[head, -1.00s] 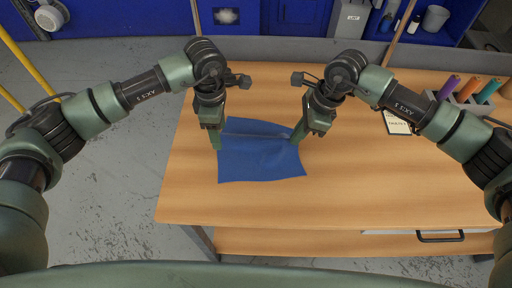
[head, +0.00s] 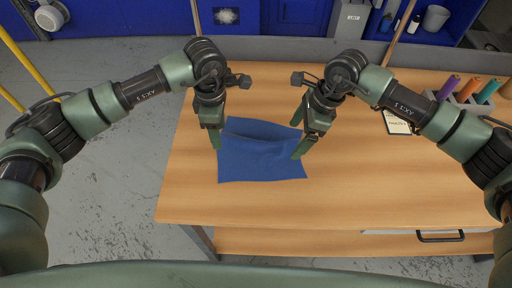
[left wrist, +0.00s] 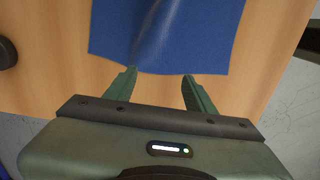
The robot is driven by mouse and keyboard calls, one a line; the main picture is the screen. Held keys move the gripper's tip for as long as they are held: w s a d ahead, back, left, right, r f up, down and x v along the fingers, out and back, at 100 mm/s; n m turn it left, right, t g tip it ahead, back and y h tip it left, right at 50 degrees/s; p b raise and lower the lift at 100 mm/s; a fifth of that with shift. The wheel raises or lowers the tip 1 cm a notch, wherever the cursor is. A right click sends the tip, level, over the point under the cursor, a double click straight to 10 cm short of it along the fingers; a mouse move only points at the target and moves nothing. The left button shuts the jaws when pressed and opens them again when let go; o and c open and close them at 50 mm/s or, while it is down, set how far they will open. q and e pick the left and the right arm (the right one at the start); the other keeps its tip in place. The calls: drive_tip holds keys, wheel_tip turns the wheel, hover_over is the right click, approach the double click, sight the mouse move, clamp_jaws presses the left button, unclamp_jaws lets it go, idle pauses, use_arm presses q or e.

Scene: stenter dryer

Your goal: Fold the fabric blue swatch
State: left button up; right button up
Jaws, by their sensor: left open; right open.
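The blue swatch (head: 262,160) lies on the wooden table, with a raised crease running across its upper part. Its near part is flat. My left gripper (head: 217,141) is open at the swatch's left edge. In the left wrist view, the swatch (left wrist: 190,35) lies just beyond the two separated fingers of my left gripper (left wrist: 158,82), with nothing between them. My right gripper (head: 301,144) is open at the swatch's right edge, its fingers apart. Whether either gripper touches the cloth is hard to tell.
The table (head: 370,185) is clear to the right of the swatch. A rack of coloured spools (head: 470,92) and a printed card (head: 397,122) are at the right. A drawer handle (head: 440,237) is at the front edge. Blue shelving stands behind.

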use_arm(q)
wheel_tip(320, 180, up, 4)
drive_tip(key=p, duration=0.3)
drive_tip(key=shift+p, duration=0.4)
use_arm(e)
drive_tip(key=shift+h, duration=0.9)
drive_tip(key=r, duration=0.4)
drive_tip(key=d+r, duration=0.1)
drive_tip(key=r, duration=0.1)
use_arm(q)
drive_tip(key=shift+f, duration=0.15)
